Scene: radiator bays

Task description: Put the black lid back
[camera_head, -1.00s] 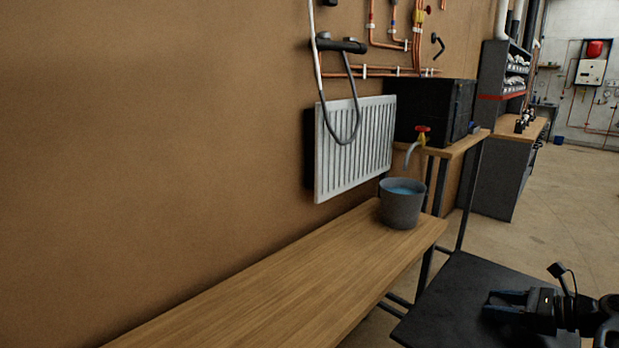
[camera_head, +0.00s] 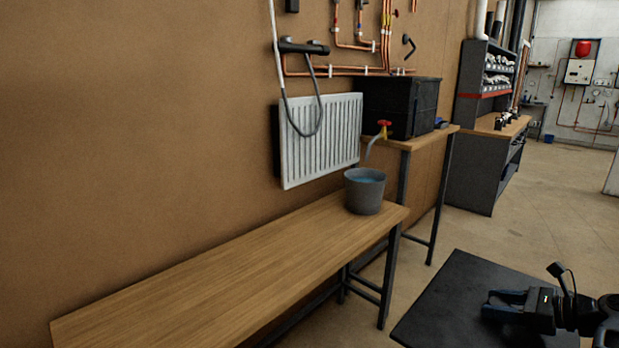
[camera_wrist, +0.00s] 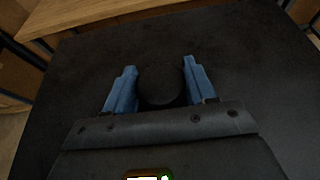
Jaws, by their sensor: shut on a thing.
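My gripper (camera_head: 505,304) is at the lower right of the head view, above a black flat surface. In the wrist view my gripper (camera_wrist: 160,80) has its two blue fingers on either side of a dark round thing, the black lid (camera_wrist: 160,86). The lid is held between the fingers and is hard to tell from the dark surface behind it. In the head view the lid is not clearly visible. A black tank (camera_head: 398,106) with a red-handled tap (camera_head: 384,127) stands on a wooden stand by the wall; its top is too dark to read.
A grey bucket (camera_head: 365,192) with blue water stands on a long wooden bench (camera_head: 215,268). A white radiator (camera_head: 320,140) and a shower hose (camera_head: 318,105) hang on the wall. The floor (camera_head: 520,232) right of the tank stand is open, up to a grey shelf unit (camera_head: 484,100).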

